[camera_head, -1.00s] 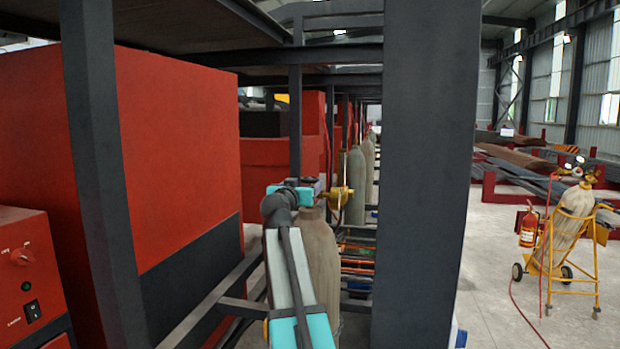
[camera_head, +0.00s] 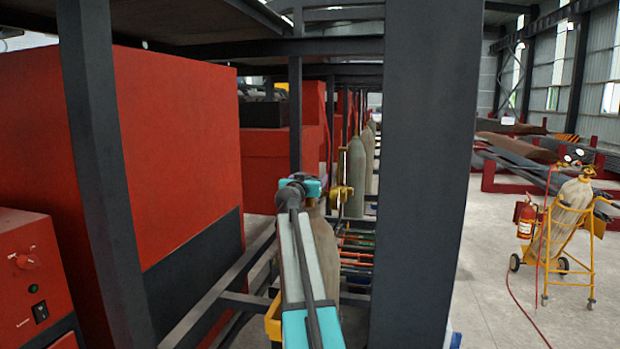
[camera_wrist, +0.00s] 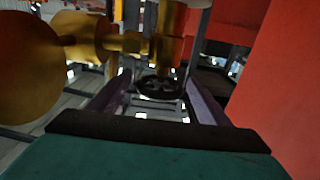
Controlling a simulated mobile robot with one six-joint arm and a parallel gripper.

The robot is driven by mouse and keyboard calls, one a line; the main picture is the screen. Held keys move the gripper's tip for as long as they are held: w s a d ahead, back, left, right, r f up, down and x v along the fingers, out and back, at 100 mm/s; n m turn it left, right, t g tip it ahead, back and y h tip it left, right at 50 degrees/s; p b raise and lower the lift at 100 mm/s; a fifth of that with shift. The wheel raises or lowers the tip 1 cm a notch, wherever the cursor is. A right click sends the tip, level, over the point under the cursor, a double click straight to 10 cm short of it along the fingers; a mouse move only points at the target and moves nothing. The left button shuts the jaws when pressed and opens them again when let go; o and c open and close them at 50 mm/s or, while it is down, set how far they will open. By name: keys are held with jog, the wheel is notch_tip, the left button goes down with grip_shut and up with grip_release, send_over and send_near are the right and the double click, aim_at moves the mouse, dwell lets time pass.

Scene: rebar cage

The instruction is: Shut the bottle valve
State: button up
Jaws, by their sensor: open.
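The bottle (camera_head: 325,245) is a grey-beige gas cylinder standing behind my arm in the head view. A brass regulator (camera_head: 341,197) sits at its top right. In the wrist view the regulator (camera_wrist: 30,65) fills the upper left, with a brass valve body (camera_wrist: 167,45) beside it. A dark round handwheel (camera_wrist: 160,87) shows below the valve body, between the fingers of my gripper (camera_wrist: 155,92). The gripper is open, with one finger on each side of the wheel. I cannot tell whether either finger touches it. In the head view my wrist hides the valve top and the fingers.
A dark steel post (camera_head: 425,170) stands close to the right of my arm. A large red cabinet (camera_head: 170,150) is at the left, behind a thinner post (camera_head: 105,180). More cylinders (camera_head: 355,175) stand behind the bottle. A yellow cylinder trolley (camera_head: 560,250) stands on open floor at the right.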

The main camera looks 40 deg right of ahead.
jog(key=c, duration=1.1)
jog(key=shift+o, duration=0.2)
jog(key=g+b, duration=0.1)
jog(key=b, duration=0.2)
jog(key=m+h+b, duration=0.1)
jog(key=b, duration=0.2)
jog(key=shift+w+f+g, duration=0.1)
jog(key=shift+f+g, duration=0.1)
jog(key=shift+g, duration=0.2)
jog(key=m+g+h+b, duration=0.1)
jog(key=m+g+b, duration=0.1)
jog(key=b, duration=0.4)
jog(key=shift+r+g, duration=0.1)
jog(key=shift+g, duration=0.2)
jog(key=m+g+b, duration=0.1)
jog(key=b, duration=0.2)
jog(key=shift+r+g, duration=0.1)
jog(key=shift+g, duration=0.3)
jog(key=shift+r+m+g+h, duration=0.15)
jog(key=shift+m+g+h, duration=0.25)
jog(key=shift+m+g, duration=0.4)
jog(key=shift+r+m+g+p, duration=0.15)
jog(key=shift+m+g+p, duration=0.25)
jog(key=shift+g+p, duration=0.55)
jog(key=m+g+p, duration=0.1)
jog(key=p, duration=0.2)
jog(key=shift+g, duration=0.25)
